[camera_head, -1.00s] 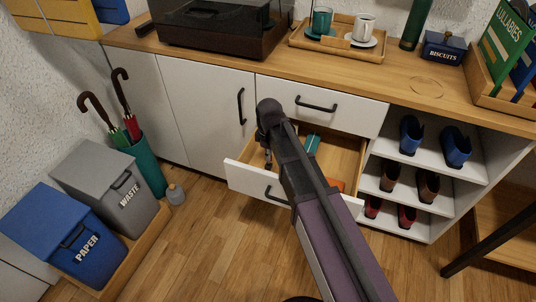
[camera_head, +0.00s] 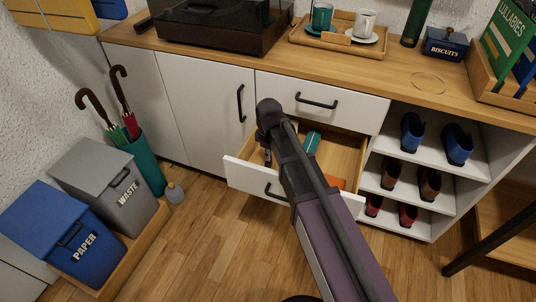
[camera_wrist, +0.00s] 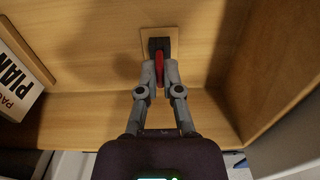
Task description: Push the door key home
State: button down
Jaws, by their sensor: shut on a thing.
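The door key shows only as a narrow red piece (camera_wrist: 159,66) in the wrist view. My gripper (camera_wrist: 160,74) is shut on it, one finger on each side. The key's far end meets a dark block (camera_wrist: 159,45) on a small tan plate (camera_wrist: 172,38) on the drawer's wooden floor. How deep the key sits in the block cannot be told. In the head view my gripper (camera_head: 268,155) reaches down into the open lower drawer (camera_head: 240,176), near its left side; the key is not clear there.
The drawer's walls (camera_wrist: 290,75) stand close around my gripper. A box with lettering (camera_wrist: 14,85) lies at the left in the wrist view. A teal thing (camera_head: 313,142) and an orange thing (camera_head: 337,183) lie in the drawer. The closed upper drawer (camera_head: 345,108) is above.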

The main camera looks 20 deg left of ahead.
jog(key=shift+f, duration=0.2)
jog(key=c, duration=0.7)
grip_release()
jog(key=shift+r, duration=0.1)
jog(key=shift+r+p, duration=2.4)
jog(key=shift+r, duration=0.05)
jog(key=shift+f, duration=0.15)
